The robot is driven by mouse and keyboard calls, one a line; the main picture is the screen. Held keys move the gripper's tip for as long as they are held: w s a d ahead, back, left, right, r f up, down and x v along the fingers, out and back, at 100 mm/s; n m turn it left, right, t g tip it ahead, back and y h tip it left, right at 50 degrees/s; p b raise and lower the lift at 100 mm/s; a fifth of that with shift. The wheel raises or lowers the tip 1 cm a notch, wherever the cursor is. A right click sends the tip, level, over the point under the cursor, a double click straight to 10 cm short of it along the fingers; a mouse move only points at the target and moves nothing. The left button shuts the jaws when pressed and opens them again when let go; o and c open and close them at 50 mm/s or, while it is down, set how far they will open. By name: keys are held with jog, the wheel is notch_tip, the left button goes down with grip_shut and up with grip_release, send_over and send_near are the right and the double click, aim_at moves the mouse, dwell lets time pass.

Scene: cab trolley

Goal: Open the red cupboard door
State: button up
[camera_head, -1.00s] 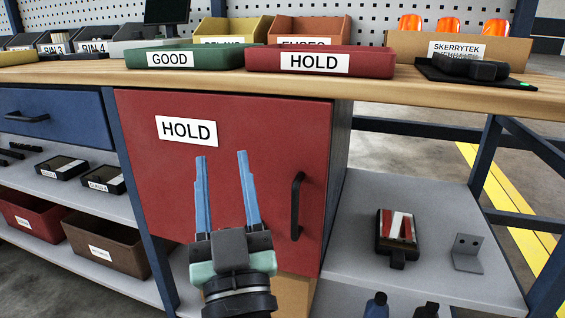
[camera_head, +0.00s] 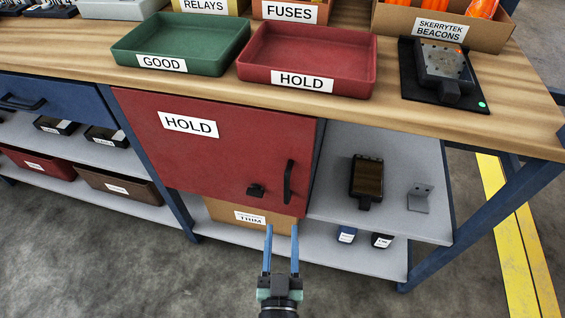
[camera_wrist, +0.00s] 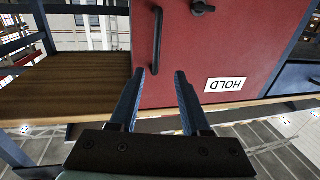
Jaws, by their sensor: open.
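The red cupboard door (camera_head: 228,140) under the workbench looks shut and carries a HOLD label (camera_head: 188,124). Its black vertical bar handle (camera_head: 288,181) is near the right edge, with a small black latch or knob (camera_head: 256,190) to its left. My gripper (camera_head: 281,235) is open and empty, and appears below the handle in the head view. In the wrist view the door (camera_wrist: 225,50), handle (camera_wrist: 157,40) and latch (camera_wrist: 202,8) appear turned over. There the handle is ahead of my open fingertips (camera_wrist: 160,74), roughly in line with their gap and apart from them.
A green GOOD tray (camera_head: 163,63) and a red HOLD tray (camera_head: 295,88) stand on the wooden bench top. A cardboard box (camera_head: 222,212) sits below the door. To the right, an open grey shelf (camera_head: 335,205) holds a dark device (camera_head: 366,178) and a bracket (camera_head: 420,197).

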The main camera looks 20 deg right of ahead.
aim_at(286, 191)
jog(key=x, duration=0.4)
jog(key=b+x, duration=0.1)
jog(key=x, duration=0.3)
jog(key=b+x, duration=0.1)
jog(key=x, duration=0.3)
jog(key=shift+d+f, duration=0.25)
jog(key=shift+d, duration=0.05)
grip_shut()
dwell(1.1)
